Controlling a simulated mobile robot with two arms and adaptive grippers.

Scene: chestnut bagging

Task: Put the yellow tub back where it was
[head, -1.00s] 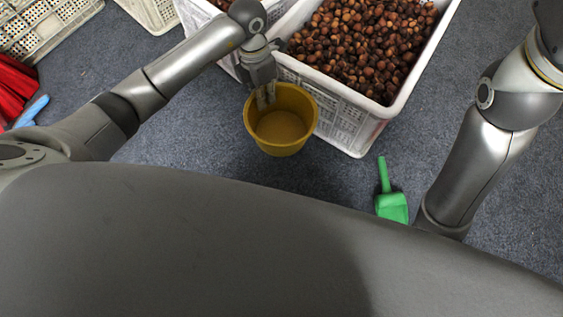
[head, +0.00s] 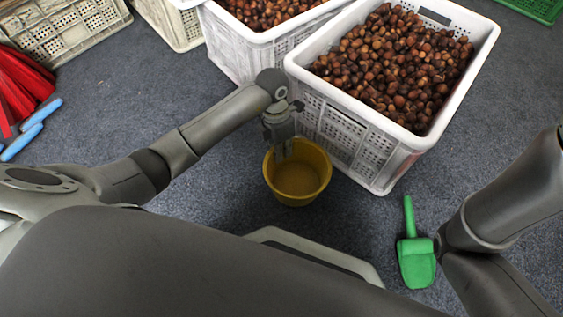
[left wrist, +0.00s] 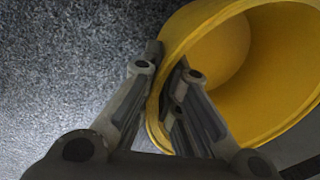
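The yellow tub (head: 297,190) is upright and looks empty, in front of the near corner area of the large crate of chestnuts. My left gripper (head: 284,150) is at its far left rim. In the left wrist view the fingers (left wrist: 168,75) straddle the rim of the tub (left wrist: 275,50), one outside and one inside, and look closed on the wall. I cannot tell whether the tub's base touches the floor. My right arm shows at the right edge, but its gripper is out of view.
A white crate of chestnuts (head: 350,145) stands just right of the tub, with a second chestnut crate (head: 232,50) behind. A green scoop (head: 416,262) lies on the grey floor at right. Red items with blue handles (head: 40,115) lie at far left. Floor left of the tub is clear.

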